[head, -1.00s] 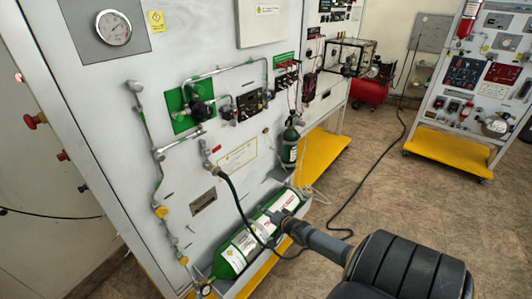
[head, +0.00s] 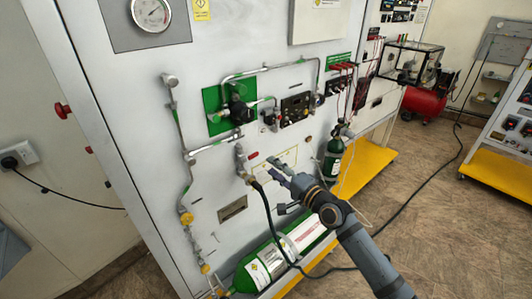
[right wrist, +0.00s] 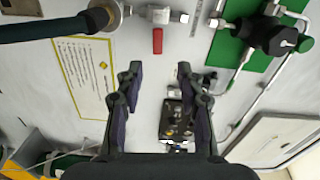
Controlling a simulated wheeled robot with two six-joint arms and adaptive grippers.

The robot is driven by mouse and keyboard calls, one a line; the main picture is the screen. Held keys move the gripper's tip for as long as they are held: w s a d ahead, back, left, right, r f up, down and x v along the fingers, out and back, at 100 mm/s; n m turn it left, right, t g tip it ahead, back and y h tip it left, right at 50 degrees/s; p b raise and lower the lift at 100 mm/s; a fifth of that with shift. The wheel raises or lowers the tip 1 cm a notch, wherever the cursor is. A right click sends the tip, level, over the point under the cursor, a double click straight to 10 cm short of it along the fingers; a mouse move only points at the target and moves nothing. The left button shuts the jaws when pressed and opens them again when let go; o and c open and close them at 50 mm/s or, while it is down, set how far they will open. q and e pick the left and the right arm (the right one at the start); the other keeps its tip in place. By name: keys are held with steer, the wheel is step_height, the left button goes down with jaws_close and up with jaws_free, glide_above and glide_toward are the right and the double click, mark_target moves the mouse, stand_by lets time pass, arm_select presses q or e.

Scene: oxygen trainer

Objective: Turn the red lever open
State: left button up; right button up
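The red lever (right wrist: 157,40) shows in the right wrist view as a short red handle beside a metal valve fitting (right wrist: 158,14). It points across the line of the fitting. In the head view the red lever (head: 253,155) is a small red mark on the white panel, right of the fitting. My right gripper (head: 279,170) is in front of the panel, a little right of and below the lever. In the right wrist view my right gripper (right wrist: 158,76) is open and empty, and the lever shows beyond the gap between its fingertips. My left gripper is not in view.
A black hose (head: 267,218) hangs from the fitting near my right gripper. A green cylinder (head: 254,272) lies below, and a smaller green cylinder (head: 332,160) stands to the right. Pipes and a green-backed regulator (head: 240,108) are above. Open floor lies right.

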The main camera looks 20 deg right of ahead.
mark_target(256, 155)
steer(key=x, duration=0.5)
steer(key=shift+w+a, duration=0.15)
steer(key=shift+w, duration=0.15)
steer(key=x, duration=0.4)
steer(key=shift+w+f+p, duration=0.1)
steer(key=shift+f+p, duration=0.15)
steer(key=shift+p, duration=0.1)
steer(key=shift+w+r, duration=0.1)
steer(key=shift+w, duration=0.05)
steer(key=shift+w+a, duration=0.1)
steer(key=shift+c, duration=0.7)
steer(key=c, duration=0.5)
jaws_close()
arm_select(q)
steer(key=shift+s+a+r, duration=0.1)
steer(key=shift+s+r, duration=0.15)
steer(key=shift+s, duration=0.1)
